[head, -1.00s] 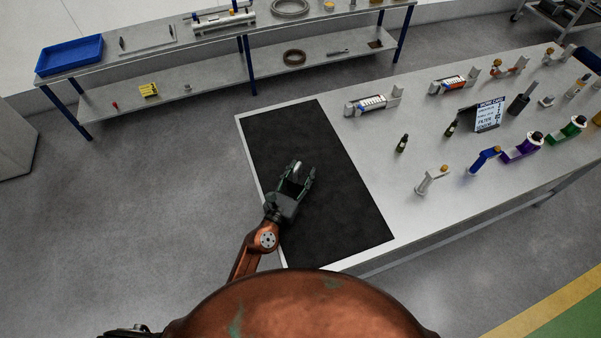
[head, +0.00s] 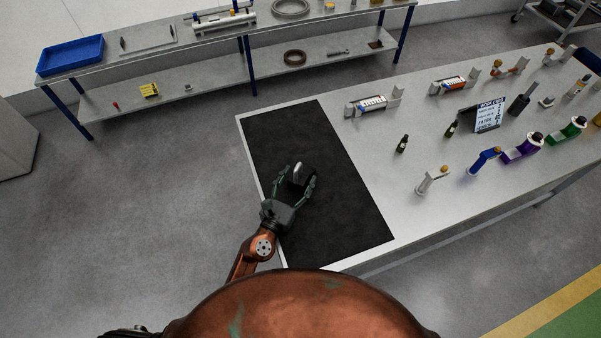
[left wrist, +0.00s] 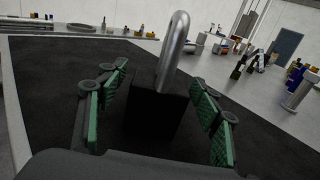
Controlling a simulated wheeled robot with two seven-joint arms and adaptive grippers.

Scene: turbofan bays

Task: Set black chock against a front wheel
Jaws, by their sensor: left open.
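The black chock (left wrist: 157,110) is a dark block with a bright metal loop handle (left wrist: 172,50) standing on top. It is on the black mat (head: 335,205) on the workbench. In the head view the handle (head: 298,170) shows as a small pale shape, and the block is hard to tell from the mat. My left gripper (head: 298,177) is open, with its green-padded fingers on either side of the chock. In the left wrist view a gap shows between each finger and the block. No front wheel is in view. My right gripper is not in view.
The workbench (head: 385,175) carries small bottles (head: 402,144), a work card (head: 489,115) and several coloured fittings to the right of the mat. A shelf unit (head: 180,50) with a blue tray (head: 70,54) stands behind. The floor between them is clear.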

